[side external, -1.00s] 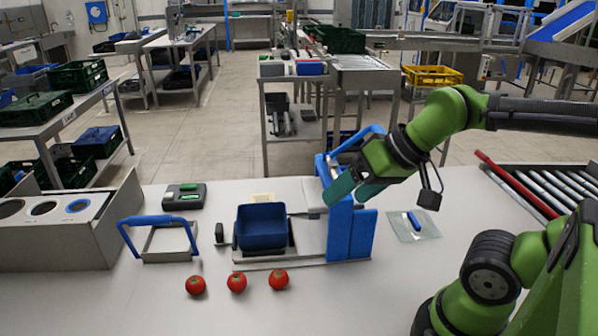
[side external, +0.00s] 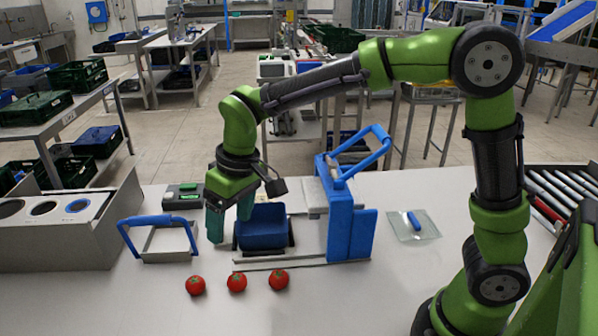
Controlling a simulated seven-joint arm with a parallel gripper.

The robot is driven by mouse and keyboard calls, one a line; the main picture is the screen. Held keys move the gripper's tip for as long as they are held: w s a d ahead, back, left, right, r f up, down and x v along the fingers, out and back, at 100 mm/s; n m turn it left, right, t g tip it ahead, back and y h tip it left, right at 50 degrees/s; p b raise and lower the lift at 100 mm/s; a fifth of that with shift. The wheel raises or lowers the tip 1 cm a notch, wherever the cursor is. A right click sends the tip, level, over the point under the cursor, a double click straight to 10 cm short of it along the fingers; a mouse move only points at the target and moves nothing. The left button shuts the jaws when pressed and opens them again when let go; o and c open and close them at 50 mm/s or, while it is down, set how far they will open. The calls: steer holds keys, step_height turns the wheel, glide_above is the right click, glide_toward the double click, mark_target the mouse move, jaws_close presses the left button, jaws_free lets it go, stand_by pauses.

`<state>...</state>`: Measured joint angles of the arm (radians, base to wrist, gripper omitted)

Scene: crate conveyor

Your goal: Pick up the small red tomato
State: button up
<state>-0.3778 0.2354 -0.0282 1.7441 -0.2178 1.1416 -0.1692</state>
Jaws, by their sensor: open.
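Three small red tomatoes lie in a row at the front of the white table: a left tomato (side external: 195,285), a middle tomato (side external: 237,282) and a right tomato (side external: 279,279). They look alike in size. My gripper (side external: 230,222) points down with its green fingers apart and empty. It is above and behind the left and middle tomatoes, at the left side of the blue tray (side external: 264,238), and touches no tomato. One finger partly covers the tray's left edge.
A blue-handled frame (side external: 160,240) stands left of the gripper, and a tall blue device with a lever (side external: 350,225) stands to the right. A grey box with round holes (side external: 60,235) is at far left. A clear bag with a blue item (side external: 413,225) lies right.

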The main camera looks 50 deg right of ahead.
steer(key=w+a+f+n, duration=0.2)
steer(key=w+a+f, duration=0.1)
steer(key=w+a, duration=0.1)
steer(key=h, duration=0.1)
glide_above(194, 280)
steer(key=s, duration=0.1)
steer(key=shift+n+g, duration=0.3)
steer(key=shift+n, duration=0.1)
steer(key=f, duration=0.9)
steer(key=shift+s+d+f, duration=0.1)
steer(key=shift+s+d, duration=0.05)
steer(key=shift+d, duration=0.05)
steer(key=shift+w+a+f, duration=0.1)
steer(key=shift+w+f, duration=0.1)
steer(key=shift+f, duration=0.75)
steer(key=shift+w+f, duration=0.25)
steer(key=shift+f, duration=0.7)
steer(key=shift+w+a+f, duration=0.1)
steer(key=shift+w+f, duration=0.1)
steer(key=shift+f, duration=0.75)
steer(key=shift+c, duration=0.4)
steer(key=c, duration=1)
steer(key=shift+c, duration=0.2)
steer(key=shift+r, duration=0.15)
